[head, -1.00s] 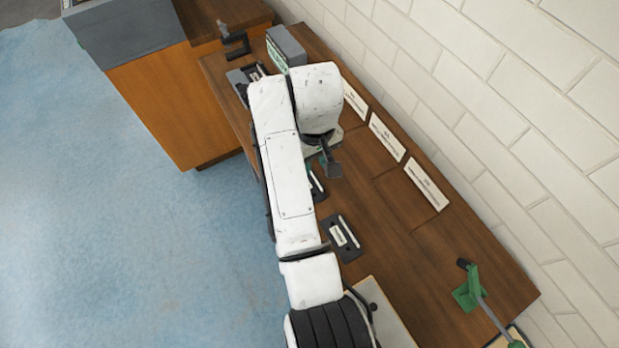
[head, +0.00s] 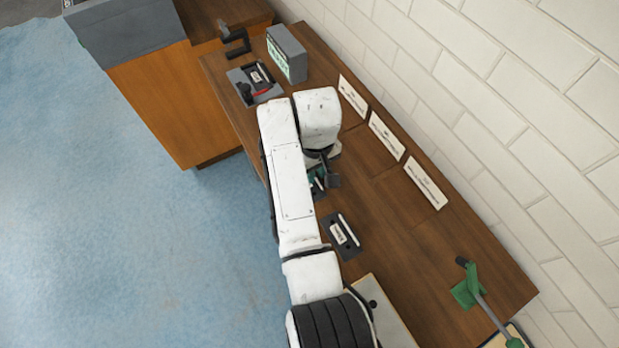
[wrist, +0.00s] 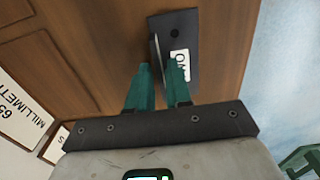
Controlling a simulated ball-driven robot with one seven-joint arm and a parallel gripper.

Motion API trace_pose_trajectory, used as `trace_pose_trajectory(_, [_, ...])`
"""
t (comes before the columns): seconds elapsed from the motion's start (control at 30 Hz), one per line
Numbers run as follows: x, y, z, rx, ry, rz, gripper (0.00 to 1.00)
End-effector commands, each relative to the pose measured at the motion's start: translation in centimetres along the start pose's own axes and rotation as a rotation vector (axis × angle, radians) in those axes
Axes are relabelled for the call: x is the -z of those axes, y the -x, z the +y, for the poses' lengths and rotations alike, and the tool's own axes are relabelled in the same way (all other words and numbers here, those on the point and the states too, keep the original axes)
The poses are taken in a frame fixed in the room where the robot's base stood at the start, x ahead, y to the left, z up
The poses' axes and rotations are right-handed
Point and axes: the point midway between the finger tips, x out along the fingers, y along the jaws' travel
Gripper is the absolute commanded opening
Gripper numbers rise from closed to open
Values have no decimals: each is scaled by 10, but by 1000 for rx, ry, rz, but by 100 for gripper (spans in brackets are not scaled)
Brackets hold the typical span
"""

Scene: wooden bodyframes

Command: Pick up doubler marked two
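The wrist view shows a dark flat holder with a thin light strip standing along its left side and a white label (wrist: 179,66). The label is upside down and seems to read TWO, so I take this as the doubler marked two (wrist: 170,24). My gripper (wrist: 162,72) has two teal fingers, apart with a gap between them. The fingertips are over the near end of the holder, and the strip's end lies in line with the gap. I cannot tell whether they touch. In the head view my gripper (head: 317,174) is partly hidden by my white arm.
Another dark holder with a white label (head: 341,236) lies nearer on the wooden bench (head: 400,265). White sign plates (head: 386,136) stand along the brick wall. A black fixture (head: 256,82) and a grey box (head: 287,54) are at the far end. A green lever (head: 468,290) is at right.

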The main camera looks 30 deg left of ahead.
Motion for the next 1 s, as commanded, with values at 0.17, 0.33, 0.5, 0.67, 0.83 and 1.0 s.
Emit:
trace_pose_trajectory(0.17, [0, 0, 0, 0, 0, 0, 2])
trace_pose_trajectory(0.33, [0, 0, 0, 0, 0, 0, 0])
trace_pose_trajectory(0.5, [0, 0, 0, 0, 0, 0, 0])
trace_pose_trajectory(0.67, [0, 1, 0, -1, 0, 2, 0])
trace_pose_trajectory(0.83, [1, 2, 0, -1, 0, 2, 0])
trace_pose_trajectory(1.0, [1, 12, 1, -1, 0, 3, 0])
